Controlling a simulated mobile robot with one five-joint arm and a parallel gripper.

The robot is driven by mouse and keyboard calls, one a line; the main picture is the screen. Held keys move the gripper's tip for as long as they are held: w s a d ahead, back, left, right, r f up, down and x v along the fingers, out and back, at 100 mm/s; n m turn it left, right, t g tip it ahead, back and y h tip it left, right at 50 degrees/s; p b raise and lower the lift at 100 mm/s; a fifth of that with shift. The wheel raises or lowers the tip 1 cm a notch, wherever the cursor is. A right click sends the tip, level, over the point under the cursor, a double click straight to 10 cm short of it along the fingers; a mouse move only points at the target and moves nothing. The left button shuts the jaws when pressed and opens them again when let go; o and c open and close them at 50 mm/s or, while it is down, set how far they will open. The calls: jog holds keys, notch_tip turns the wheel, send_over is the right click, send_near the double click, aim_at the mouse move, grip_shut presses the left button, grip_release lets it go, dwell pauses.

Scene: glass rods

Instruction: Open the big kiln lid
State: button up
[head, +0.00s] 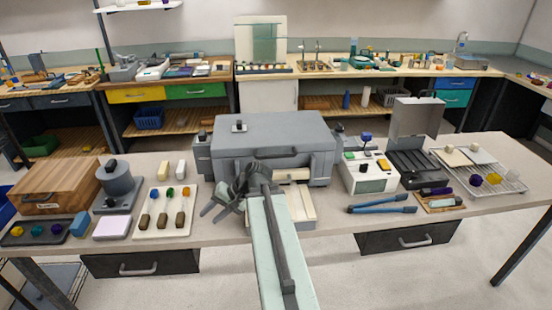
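The big kiln is a large grey box in the middle of the bench in the head view. Its broad lid (272,131) lies flat and looks closed, with a small dark-topped piece on its top left. A bar handle (278,153) runs along the lid's front side. My gripper (213,207) is dark and sits at the kiln's front left, low by the bench, left of my arm. It looks apart from the handle. My arm hides part of the kiln's front.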

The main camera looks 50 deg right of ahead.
aim_at(277, 157)
jog(key=s+d+r+m+t, duration=0.1)
jog(key=d+r, duration=0.1)
jog(key=d, duration=0.3)
jog(key=s+d+r+m+t, duration=0.1)
jog(key=d+r+m+t, duration=0.1)
jog(key=d, duration=0.2)
jog(key=s+d+r+m+t, duration=0.2)
jog(key=d, duration=0.3)
jog(key=shift+s+d+r+h, duration=0.1)
jog(key=shift+d+h, duration=0.2)
jog(key=shift+h, duration=0.1)
jog(key=s+d+r+m+t+h, duration=0.2)
jog(key=s+d+r+t, duration=0.15)
jog(key=d, duration=0.25)
jog(key=s+d+r+m+t+h, duration=0.25)
jog(key=s+d+r, duration=0.2)
jog(key=d, duration=0.25)
jog(key=shift+g+y, duration=0.45)
jog(key=shift+g, duration=0.05)
jog(key=w, duration=0.2)
jog(key=w+f+b, duration=0.1)
jog(key=w, duration=0.1)
jog(key=w+a+f, duration=0.1)
jog(key=w, duration=0.2)
jog(key=shift+w+b, duration=0.1)
jog(key=shift+b, duration=0.2)
grip_shut()
